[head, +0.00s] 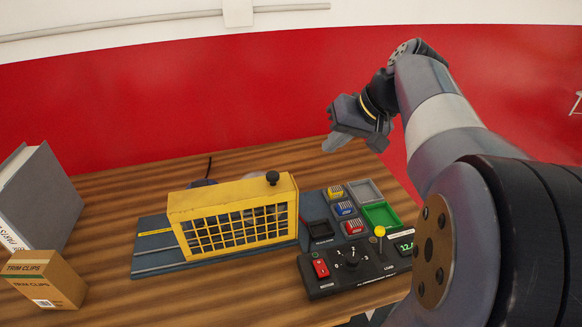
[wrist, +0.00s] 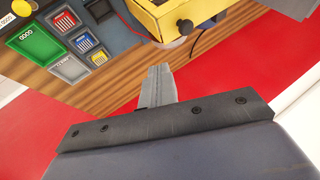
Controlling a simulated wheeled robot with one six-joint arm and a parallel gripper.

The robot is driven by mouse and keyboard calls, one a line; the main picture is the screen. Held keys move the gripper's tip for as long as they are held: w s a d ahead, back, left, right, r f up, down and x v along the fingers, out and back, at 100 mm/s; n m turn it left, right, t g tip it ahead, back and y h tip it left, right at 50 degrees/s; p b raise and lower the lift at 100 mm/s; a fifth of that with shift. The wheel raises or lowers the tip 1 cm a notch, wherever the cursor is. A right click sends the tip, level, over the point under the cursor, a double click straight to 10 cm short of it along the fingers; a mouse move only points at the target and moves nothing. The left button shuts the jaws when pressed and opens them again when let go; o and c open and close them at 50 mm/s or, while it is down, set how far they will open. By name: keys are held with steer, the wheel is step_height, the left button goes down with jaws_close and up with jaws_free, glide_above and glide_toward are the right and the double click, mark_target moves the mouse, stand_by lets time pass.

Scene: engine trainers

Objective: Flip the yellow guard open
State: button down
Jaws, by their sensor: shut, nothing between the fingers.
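The yellow guard (head: 238,217) is a mesh-fronted cover with a black knob (head: 272,178) on its top right corner. It stands upright over the unit on the blue-grey base (head: 160,256). In the wrist view a corner of the yellow guard (wrist: 160,14) and its black knob (wrist: 185,27) show at the top. My gripper (head: 333,139) is shut and empty, raised above and to the right of the guard, behind the trays. In the wrist view my gripper (wrist: 158,74) points toward the guard and is apart from it. What lies behind the mesh is mostly hidden.
A black control panel (head: 353,270) with a red switch and a yellow-knobbed lever stands right of the guard. Behind it are small trays of coloured fuses and a green tray (head: 382,215). A trim clips box (head: 47,280) and grey binder (head: 38,195) stand left.

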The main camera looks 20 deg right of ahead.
steer(key=w+a+f, duration=0.1)
steer(key=a+f, duration=0.1)
steer(key=f, duration=0.1)
steer(key=w+a+f+p, duration=0.1)
steer(key=w+a+f, duration=0.1)
steer(key=a+f, duration=0.1)
steer(key=w+a+f, duration=0.1)
steer(key=a+f, duration=0.1)
steer(key=f, duration=0.1)
steer(key=shift+w+a+p, duration=0.25)
steer(key=shift+w+p, duration=0.15)
steer(key=shift+a, duration=0.1)
glide_above(228, 197)
steer(key=shift+a+p, duration=0.15)
steer(key=shift+p, duration=0.15)
stand_by(0.3)
stand_by(0.4)
